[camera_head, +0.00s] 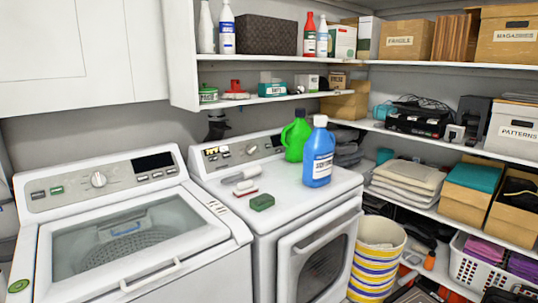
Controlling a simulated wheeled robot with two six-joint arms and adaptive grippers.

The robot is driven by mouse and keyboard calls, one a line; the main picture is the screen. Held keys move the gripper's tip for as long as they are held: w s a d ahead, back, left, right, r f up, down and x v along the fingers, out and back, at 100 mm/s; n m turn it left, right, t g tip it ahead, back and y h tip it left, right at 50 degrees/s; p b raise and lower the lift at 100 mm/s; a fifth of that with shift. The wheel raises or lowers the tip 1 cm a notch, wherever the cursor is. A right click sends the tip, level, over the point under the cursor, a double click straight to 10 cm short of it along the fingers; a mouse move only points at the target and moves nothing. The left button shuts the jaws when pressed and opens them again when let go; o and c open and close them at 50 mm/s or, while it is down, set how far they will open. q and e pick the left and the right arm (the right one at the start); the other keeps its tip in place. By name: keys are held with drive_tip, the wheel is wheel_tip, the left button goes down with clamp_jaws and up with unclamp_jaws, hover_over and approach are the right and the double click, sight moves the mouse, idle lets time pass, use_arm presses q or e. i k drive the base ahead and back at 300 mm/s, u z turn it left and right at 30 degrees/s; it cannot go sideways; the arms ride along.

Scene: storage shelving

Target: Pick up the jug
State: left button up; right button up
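Two jugs stand upright on top of the right-hand white machine (215,180). The blue jug (319,165) has a light cap and a white label, and stands near the right edge of the top. Neither of my grippers is in view, so nothing touches either jug.
A green block (262,202) and brushes (246,188) lie left of the blue jug. A top-loading washer (120,235) stands to the left. Loaded shelves (450,65) run behind and right. A striped basket (377,260) stands on the floor beside the front-loading machine.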

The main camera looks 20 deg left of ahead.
sight(319, 148)
drive_tip(key=z, duration=0.5)
drive_tip(key=i, duration=0.85)
drive_tip(key=z, duration=0.95)
drive_tip(key=i, duration=1.1)
drive_tip(key=u, duration=0.35)
drive_tip(key=i, duration=0.85)
drive_tip(key=u, duration=0.7)
